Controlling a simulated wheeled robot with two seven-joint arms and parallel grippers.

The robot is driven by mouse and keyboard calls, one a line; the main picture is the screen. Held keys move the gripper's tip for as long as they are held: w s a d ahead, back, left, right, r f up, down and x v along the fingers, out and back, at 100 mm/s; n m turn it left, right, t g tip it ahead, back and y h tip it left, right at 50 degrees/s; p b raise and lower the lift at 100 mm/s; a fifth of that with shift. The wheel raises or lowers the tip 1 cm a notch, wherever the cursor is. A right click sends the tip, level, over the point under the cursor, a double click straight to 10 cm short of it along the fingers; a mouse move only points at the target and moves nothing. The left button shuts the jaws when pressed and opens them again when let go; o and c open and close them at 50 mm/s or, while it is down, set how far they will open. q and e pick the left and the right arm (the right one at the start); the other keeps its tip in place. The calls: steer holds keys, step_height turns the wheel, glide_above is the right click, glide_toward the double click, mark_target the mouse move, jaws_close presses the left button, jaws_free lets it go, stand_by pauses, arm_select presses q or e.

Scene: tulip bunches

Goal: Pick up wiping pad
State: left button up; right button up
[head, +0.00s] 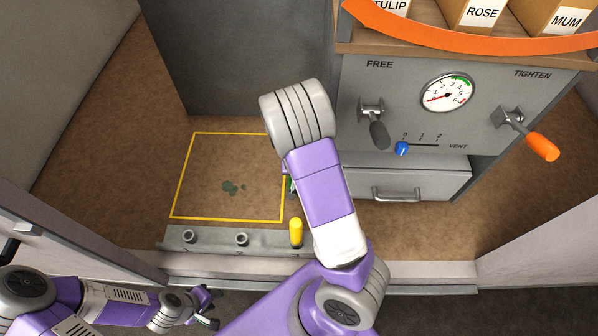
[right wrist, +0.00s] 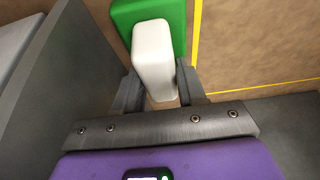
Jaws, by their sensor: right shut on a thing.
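The wiping pad has a green base (right wrist: 172,14) and a pale white grip block (right wrist: 154,50) in the right wrist view. My right gripper (right wrist: 158,84) is shut on the white block, one dark finger on each side. In the head view only a sliver of green pad (head: 291,185) shows beside my purple right forearm, which hides the right gripper. The pad is by the right edge of the yellow outline; I cannot tell whether it touches the surface. My left gripper (head: 208,306) is open and empty at the lower left.
A grey strip (head: 205,239) with pegs and a yellow knob (head: 296,232) lies in front. A grey cabinet (head: 400,80) with a gauge, levers and drawer stands right. A grey wall is close left in the wrist view.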

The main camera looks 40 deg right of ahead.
steer(key=shift+w+a+r+p, duration=0.15)
steer(key=shift+r+p, duration=0.35)
steer(key=shift+r, duration=0.1)
step_height(320, 180, up, 6)
steer(key=p, duration=0.3)
steer(key=shift+r+p, duration=0.2)
steer(key=shift+p, duration=0.2)
steer(key=w+a+p, duration=0.3)
steer(key=w+a, duration=0.9)
steer(key=a, duration=0.3)
steer(key=shift+w+f, duration=0.3)
steer(key=shift+f, duration=0.05)
